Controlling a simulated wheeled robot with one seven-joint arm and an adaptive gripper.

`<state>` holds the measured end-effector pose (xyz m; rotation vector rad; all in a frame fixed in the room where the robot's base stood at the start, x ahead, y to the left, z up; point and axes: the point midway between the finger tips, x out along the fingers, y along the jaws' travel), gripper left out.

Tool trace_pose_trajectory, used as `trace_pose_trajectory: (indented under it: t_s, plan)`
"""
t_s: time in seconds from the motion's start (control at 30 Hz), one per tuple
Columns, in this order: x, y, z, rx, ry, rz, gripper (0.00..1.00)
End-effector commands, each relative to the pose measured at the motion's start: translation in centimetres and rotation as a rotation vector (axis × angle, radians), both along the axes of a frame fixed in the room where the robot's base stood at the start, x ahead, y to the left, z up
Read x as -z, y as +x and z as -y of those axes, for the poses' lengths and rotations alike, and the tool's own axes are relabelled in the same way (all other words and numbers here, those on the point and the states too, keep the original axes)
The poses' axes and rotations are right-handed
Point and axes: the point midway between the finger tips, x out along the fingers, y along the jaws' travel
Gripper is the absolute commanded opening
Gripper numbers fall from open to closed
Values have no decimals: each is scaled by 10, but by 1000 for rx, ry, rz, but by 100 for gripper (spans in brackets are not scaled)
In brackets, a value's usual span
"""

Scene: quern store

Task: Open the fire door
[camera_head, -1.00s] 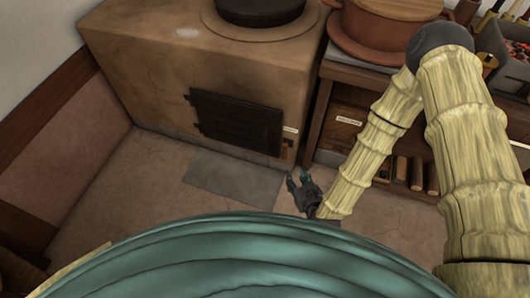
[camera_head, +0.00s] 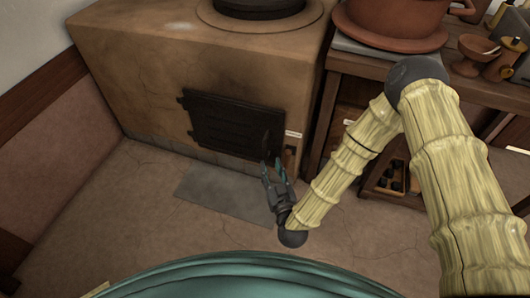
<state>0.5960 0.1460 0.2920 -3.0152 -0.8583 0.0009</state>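The fire door (camera_head: 222,122) is a dark, slatted metal panel on the front of the brown clay stove (camera_head: 140,70). It looks shut. A small dark upright piece near its right side may be its handle, but it is too dim to be sure. My gripper (camera_head: 274,172) is just below and in front of the door's lower right corner. I cannot tell whether a fingertip touches the door.
A grey slab (camera_head: 222,193) lies on the floor before the stove. A wooden bench (camera_head: 440,62) with a terracotta pot (camera_head: 388,27) stands close on the right, beside my arm. The floor at the left (camera_head: 100,220) is clear.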

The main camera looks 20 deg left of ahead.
Motion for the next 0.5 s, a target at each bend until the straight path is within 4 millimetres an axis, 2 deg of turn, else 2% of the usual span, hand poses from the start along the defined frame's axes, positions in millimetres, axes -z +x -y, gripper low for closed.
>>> trace_pose_trajectory:
  t_s: [0.3, 0.5]
  plan:
    - [3, 45, -27, 1, 1, 2, 35]
    - [2, 65, -40, 0, 1, 1, 35]
